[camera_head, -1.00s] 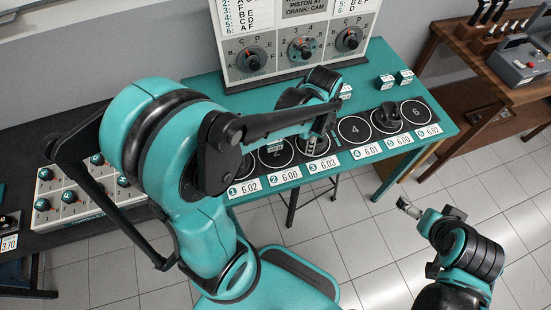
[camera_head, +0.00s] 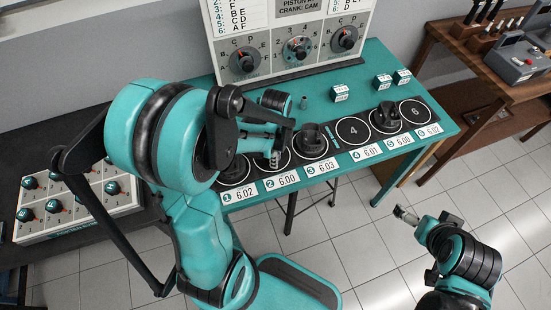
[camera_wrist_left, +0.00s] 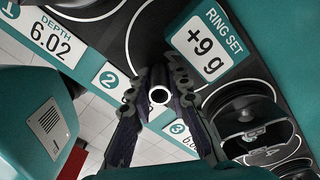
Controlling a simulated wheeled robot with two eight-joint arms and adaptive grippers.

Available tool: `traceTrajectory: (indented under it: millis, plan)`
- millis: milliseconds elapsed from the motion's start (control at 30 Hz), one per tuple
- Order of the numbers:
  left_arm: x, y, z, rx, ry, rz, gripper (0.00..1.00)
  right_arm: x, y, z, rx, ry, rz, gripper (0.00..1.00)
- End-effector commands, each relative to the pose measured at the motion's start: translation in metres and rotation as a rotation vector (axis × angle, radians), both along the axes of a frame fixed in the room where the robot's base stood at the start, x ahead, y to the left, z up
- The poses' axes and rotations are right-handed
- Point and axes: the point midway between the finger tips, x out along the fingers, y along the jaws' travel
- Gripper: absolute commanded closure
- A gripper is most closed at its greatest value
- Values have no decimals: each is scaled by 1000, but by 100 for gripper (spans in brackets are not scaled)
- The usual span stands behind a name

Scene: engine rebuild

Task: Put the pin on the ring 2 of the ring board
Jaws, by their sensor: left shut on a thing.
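The pin (camera_wrist_left: 159,95) is a small hollow metal cylinder, seen end-on in the left wrist view. My left gripper (camera_wrist_left: 158,88) is shut on it, with a fingertip on either side. In the head view my left gripper (camera_head: 275,156) is over ring 2 of the black ring board (camera_head: 336,157), beside the front label marked 2. Whether the pin touches the board cannot be told. A teal-and-white block (camera_wrist_left: 207,48) marked RING SET +9 g lies close beside the fingers. My right gripper (camera_head: 404,214) hangs before the table, its jaws too small to read.
Dark pistons stand on ring 3 (camera_head: 312,138) and ring 5 (camera_head: 387,117); another dark part (camera_head: 230,166) is on ring 1. Ring 4 (camera_head: 353,132) is clear. A dial panel (camera_head: 290,45) rises at the back.

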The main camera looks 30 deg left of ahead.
Motion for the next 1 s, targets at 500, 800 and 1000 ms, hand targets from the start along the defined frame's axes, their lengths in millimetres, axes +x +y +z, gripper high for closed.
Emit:
traceTrajectory:
  millis: [500,800,1000]
  plan:
    - [0,0,-2,0,0,0,61,0,0,-2,0,0,0,0]
    - [0,0,18,0,0,0,61,0,0,9,0,0,0,0]
    - [0,0,64,0,0,0,61,0,0,27,0,0,0,0]
